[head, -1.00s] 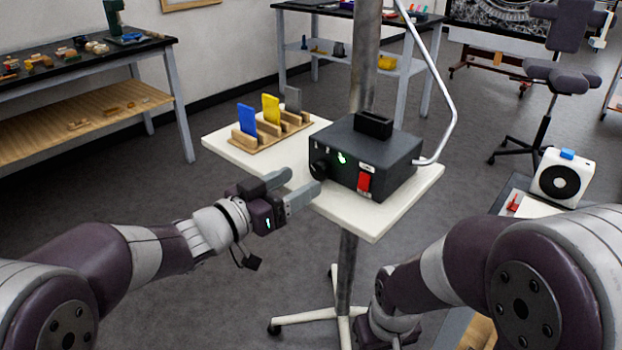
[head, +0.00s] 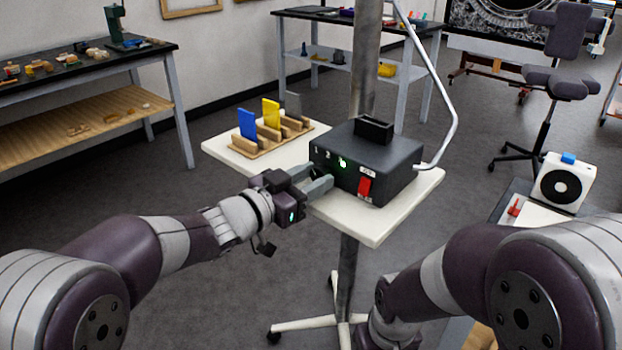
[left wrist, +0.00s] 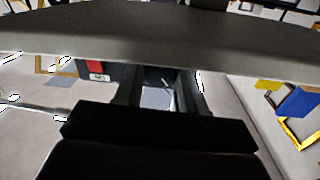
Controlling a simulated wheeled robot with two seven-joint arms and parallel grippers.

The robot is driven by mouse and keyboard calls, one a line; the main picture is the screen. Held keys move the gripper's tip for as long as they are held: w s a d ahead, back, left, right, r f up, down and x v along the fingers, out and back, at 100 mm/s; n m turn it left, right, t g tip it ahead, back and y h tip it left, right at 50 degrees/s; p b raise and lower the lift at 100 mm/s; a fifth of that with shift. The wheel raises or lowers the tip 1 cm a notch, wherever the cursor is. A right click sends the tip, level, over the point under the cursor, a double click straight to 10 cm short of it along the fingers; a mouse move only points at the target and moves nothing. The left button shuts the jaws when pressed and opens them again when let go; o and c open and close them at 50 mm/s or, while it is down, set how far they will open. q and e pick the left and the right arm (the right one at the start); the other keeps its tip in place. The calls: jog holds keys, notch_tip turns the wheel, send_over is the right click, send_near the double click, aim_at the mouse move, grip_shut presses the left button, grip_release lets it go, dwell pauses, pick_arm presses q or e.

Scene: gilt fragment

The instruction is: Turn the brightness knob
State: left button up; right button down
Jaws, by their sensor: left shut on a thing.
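The black light box (head: 385,165) stands on a white stand top (head: 375,232). Its front has a lit green mark, small pale marks and a red switch (head: 365,188), which also shows in the left wrist view (left wrist: 94,65). The round dark knob at the front's left end is now hidden behind the fingers. My left gripper (head: 324,181) reaches in from the left and is shut on the knob, against the box's front. In the left wrist view its dark fingers (left wrist: 158,95) stand apart; the knob cannot be made out there. My right gripper's jaws are out of view.
A wooden rack (head: 268,138) with blue, yellow and grey plates stands left of the box on the same top. A metal pole (head: 364,75) rises behind the box, and a pale curved tube (head: 450,120) arches at its right.

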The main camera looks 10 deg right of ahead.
pick_arm(q)
jog(key=m, duration=0.3)
jog(key=o, duration=1.1)
jog(key=shift+c, duration=0.2)
jog(key=shift+a, duration=0.1)
jog(key=p+v, duration=0.1)
jog(key=v, duration=1.1)
jog(key=shift+s+a+r, duration=0.2)
jog(key=shift+s, duration=0.1)
